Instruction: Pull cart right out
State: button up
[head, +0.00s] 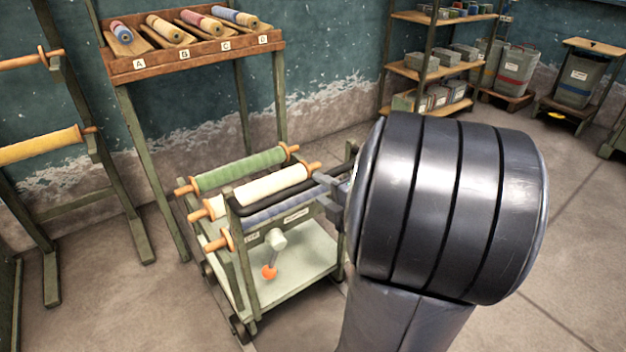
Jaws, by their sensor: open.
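The cart (300,276) is a pale green wheeled frame in the middle of the head view, standing close to the labelled rack. It carries a green roll (238,171), a cream roll (262,189) and a blue roll (285,209) on wooden spindles. A black handle bar (246,207) runs along its near upper side. A white lever with an orange knob (269,272) hangs below two small labels. My gripper (327,192) is open at the right end of the handle bar. Whether it touches the bar I cannot tell. My arm hides the cart's right side.
A wooden rack (205,54) with slots A to D stands behind the cart. A stand with a yellow roll (42,145) is at left. Shelves (437,75) and grey bins (515,72) stand at back right. Bare floor (555,270) lies to the right.

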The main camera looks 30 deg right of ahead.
aim_at(314, 185)
jog(key=shift+s+r+p, duration=0.2)
jog(key=shift+s+p, duration=0.05)
jog(key=shift+s, duration=0.85)
jog(key=shift+s+r+p, duration=0.2)
jog(key=shift+s, duration=0.9)
jog(key=shift+w, duration=0.1)
jog(key=w+b, duration=0.1)
jog(key=w, duration=0.2)
jog(key=w+f+b, duration=0.1)
jog(key=w, duration=0.2)
jog(key=w+f+b, duration=0.1)
jog(key=w, duration=0.3)
jog(key=shift+a, duration=0.15)
jog(key=shift+w, duration=0.45)
jog(key=shift+s, duration=0.15)
jog(key=s+r+p, duration=0.2)
jog(key=s+p, duration=0.1)
jog(key=s, duration=0.8)
jog(key=w+f+b, duration=0.2)
jog(key=w+b, duration=0.1)
jog(key=w, duration=1.1)
